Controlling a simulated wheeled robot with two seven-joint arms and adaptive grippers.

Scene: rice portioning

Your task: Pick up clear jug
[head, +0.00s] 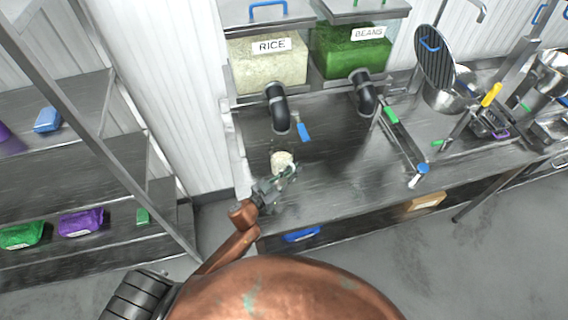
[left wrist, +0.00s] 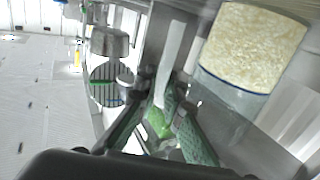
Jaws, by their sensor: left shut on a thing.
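The clear jug (head: 282,158) is on or just above the counter below the rice dispenser; I cannot tell if it touches. It has pale rice in it. In the left wrist view the jug (left wrist: 250,48) fills the upper right, with its clear wall showing below the rice. My left gripper (head: 282,180) is at the jug's near side, shut on it, apparently at the handle. Its fingers (left wrist: 165,105) show in the left wrist view, and the exact grip is partly hidden. My right gripper is not in view.
The rice bin (head: 268,68) and green beans bin (head: 350,52) hang above the counter (head: 335,150), with black spouts (head: 278,108) over it. A long green-and-blue-ended tool (head: 402,145) and metal pans (head: 445,92) lie to the right. A shelf rack (head: 85,170) stands left.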

